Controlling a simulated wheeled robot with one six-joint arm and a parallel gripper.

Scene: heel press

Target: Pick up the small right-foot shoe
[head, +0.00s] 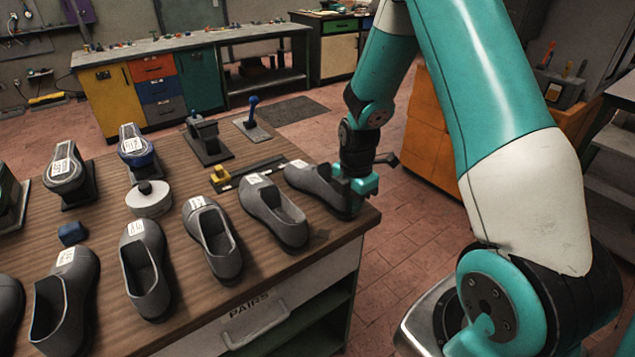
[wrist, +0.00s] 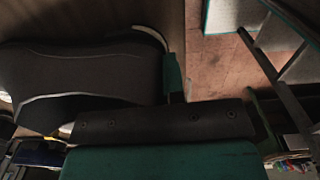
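Several dark grey shoes with white tags stand in a row on the wooden table (head: 110,205). The tags are too small to read surely, so I cannot tell which is the small right-foot shoe. The rightmost shoe (head: 312,184) is at the table's right corner, toe pointing away to the left. My gripper (head: 357,192) is down at its heel end, and its fingers partly hide the heel. In the wrist view a dark shoe (wrist: 85,75) fills the left, with a teal finger (wrist: 173,75) against or close by its end. Whether the fingers are closed on it is hidden.
Another shoe (head: 275,212) stands close to the left of the rightmost one. Behind the row are a black bar (head: 255,172), a round white-topped tin (head: 149,200) and foot-shaped stands (head: 68,177). The table's right edge drops to open tiled floor (head: 410,215).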

